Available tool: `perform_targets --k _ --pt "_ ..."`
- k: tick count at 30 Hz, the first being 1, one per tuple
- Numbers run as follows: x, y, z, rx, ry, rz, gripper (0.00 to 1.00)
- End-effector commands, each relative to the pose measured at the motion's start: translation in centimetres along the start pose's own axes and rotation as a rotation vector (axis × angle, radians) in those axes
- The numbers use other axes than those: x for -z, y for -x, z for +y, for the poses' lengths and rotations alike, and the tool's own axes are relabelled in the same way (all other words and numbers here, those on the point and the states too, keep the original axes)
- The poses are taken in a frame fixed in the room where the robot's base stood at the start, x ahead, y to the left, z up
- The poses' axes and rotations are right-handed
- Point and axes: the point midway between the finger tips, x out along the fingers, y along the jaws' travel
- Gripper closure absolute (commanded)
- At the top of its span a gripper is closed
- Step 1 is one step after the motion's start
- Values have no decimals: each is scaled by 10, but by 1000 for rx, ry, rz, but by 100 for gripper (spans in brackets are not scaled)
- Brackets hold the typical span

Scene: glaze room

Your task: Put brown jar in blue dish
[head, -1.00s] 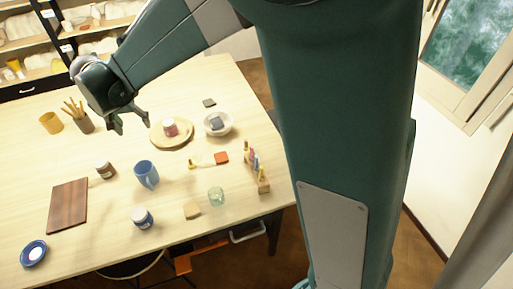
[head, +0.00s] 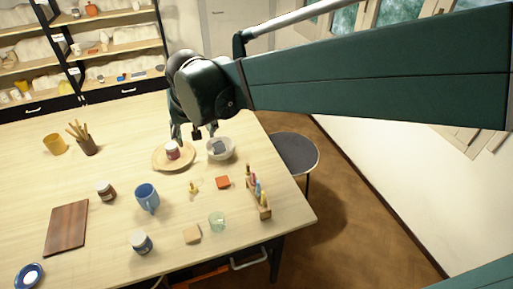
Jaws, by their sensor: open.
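The brown jar (head: 106,191) stands upright on the table at the left, with a pale label and dark lid. The small blue dish (head: 29,276) with a white centre sits at the table's near left corner, partly cut by the frame's bottom edge. My gripper (head: 194,135) is open and empty, pointing down at the far side of the table. It is above or behind the gap between the round wooden plate and the white bowl, well away from the brown jar and the dish.
A red-labelled jar (head: 172,150) stands on the round wooden plate (head: 160,163); a white bowl (head: 232,152) holds a grey block.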

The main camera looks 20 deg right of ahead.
Motion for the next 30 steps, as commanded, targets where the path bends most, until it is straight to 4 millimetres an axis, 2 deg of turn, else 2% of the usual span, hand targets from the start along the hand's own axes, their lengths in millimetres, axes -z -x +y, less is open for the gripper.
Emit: perform_targets --k 3,12,30 --pt "-13 13 24 2 5 11 47" --pt "-50 39 75 9 25 41 47" --pt "-136 70 155 6 67 112 47"
